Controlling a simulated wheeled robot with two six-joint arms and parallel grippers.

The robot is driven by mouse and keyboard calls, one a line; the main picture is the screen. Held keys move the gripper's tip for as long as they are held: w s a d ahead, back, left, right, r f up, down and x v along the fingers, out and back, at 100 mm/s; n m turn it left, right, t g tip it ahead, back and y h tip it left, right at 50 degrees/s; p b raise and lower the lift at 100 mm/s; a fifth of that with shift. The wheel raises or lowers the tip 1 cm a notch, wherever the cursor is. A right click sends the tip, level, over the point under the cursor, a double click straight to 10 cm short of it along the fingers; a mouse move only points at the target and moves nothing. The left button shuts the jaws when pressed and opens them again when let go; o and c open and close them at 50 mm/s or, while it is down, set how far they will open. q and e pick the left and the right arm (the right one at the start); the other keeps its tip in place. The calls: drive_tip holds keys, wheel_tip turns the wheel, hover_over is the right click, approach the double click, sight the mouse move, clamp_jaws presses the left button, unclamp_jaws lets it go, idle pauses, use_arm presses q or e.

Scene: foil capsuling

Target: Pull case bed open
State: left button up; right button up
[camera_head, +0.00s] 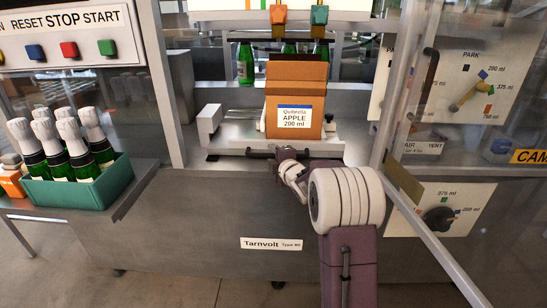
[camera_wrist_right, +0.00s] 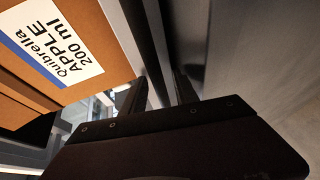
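The case bed (camera_head: 238,143) is a pale tray-like slide under a brown cardboard case (camera_head: 293,99) labelled Quibrella APPLE 200 ml. A dark handle bar (camera_head: 258,154) runs along its front edge. My right gripper (camera_head: 283,155) is at this handle, near the bar's middle. In the right wrist view its two dark fingers (camera_wrist_right: 162,92) stand a little apart, with a dark bar-like strip running up beside them. I cannot tell whether they are closed on the handle. The case also shows in the right wrist view (camera_wrist_right: 100,30). My left gripper is out of view.
A green crate (camera_head: 85,190) with several white-topped bottles stands at the left. Green bottles (camera_head: 245,65) stand behind the case. A panel with a black knob (camera_head: 437,218) and a slanted frame post (camera_head: 430,235) are at the right. The floor in front is clear.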

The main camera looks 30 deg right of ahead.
clamp_jaws()
idle(1.4)
